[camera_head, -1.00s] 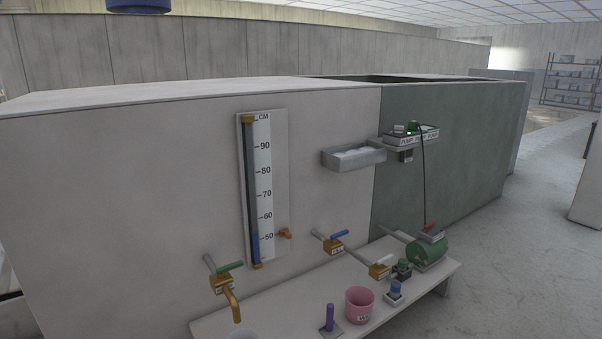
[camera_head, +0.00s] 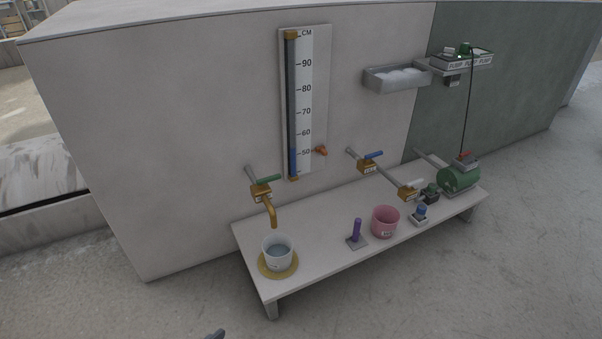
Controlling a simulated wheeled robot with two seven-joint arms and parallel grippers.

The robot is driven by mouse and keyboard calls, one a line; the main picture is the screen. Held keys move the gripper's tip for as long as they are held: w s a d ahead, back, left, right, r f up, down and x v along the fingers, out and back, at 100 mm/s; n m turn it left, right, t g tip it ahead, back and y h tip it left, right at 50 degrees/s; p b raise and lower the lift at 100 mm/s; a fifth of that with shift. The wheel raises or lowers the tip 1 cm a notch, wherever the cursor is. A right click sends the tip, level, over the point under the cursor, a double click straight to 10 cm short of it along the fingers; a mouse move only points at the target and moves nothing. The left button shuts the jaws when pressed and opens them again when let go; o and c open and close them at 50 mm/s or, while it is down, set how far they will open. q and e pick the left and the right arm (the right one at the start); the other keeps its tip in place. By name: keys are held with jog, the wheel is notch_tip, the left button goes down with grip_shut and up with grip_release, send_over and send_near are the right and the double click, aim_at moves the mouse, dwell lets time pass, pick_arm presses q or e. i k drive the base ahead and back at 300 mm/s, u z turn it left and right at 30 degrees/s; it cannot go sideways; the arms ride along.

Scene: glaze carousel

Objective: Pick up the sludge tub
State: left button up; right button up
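A white tub (camera_head: 278,254) holding grey liquid stands on a round yellow mat (camera_head: 293,270) at the left end of the low bench, under a brass tap spout. A pink tub (camera_head: 385,222) with a small label stands further right on the bench. I cannot read its label, and cannot tell by name which one is the sludge tub. A small dark tip (camera_head: 215,335), likely part of my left gripper, shows at the bottom edge, well short of the bench and touching neither tub. Its fingers cannot be made out. My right gripper is not in view.
The low bench (camera_head: 320,254) runs along the tank wall. A purple-handled stand (camera_head: 356,232), a small blue-topped device (camera_head: 420,212) and a green pump (camera_head: 460,179) stand on it. Brass taps (camera_head: 262,192) project from the wall. The floor in front is clear.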

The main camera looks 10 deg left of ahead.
aim_at(277, 247)
jog(key=u, duration=1.05)
jog(key=i, duration=1.25)
jog(key=z, duration=0.6)
